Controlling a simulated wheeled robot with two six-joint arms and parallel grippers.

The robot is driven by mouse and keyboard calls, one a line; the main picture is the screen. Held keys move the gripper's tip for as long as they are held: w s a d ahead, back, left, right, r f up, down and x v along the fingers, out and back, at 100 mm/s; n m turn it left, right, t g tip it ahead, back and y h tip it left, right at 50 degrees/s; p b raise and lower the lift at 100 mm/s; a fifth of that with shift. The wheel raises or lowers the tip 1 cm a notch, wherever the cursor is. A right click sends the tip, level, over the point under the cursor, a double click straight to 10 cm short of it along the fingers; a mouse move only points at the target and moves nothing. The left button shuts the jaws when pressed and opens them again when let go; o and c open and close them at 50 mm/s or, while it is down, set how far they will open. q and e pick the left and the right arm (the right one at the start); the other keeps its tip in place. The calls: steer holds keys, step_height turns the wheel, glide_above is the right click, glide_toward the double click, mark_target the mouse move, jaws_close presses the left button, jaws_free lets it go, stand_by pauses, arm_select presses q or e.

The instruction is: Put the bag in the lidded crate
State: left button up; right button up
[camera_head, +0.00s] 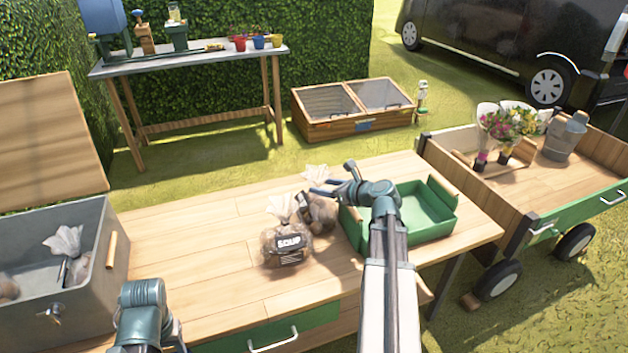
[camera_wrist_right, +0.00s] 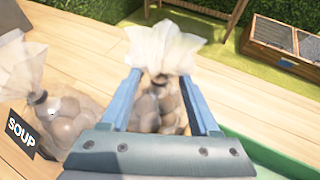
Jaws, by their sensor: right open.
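The grey lidded crate (camera_head: 97,262) stands at the left end of the table with its wooden lid (camera_head: 50,140) raised. It holds a clear-topped bag (camera_head: 67,243) and part of another. On the table are a bag with a black SOUP label (camera_head: 287,250) and a second bag of round brown items (camera_head: 321,212) just behind it. My right gripper (camera_head: 325,188) is open above the second bag. In the right wrist view its blue fingers (camera_wrist_right: 160,105) stand on either side of this bag (camera_wrist_right: 160,50), below its flared top. The SOUP bag (camera_wrist_right: 65,115) is to their left. My left gripper is out of view.
A green tray (camera_head: 440,226) lies on the table right of the bags. Bare wooden tabletop (camera_head: 180,240) separates the crate from the bags. A wooden cart (camera_head: 515,205) with flowers and a bucket stands at the right.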

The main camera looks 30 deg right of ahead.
steer(key=shift+p+v, duration=0.75)
steer(key=shift+v, duration=1.95)
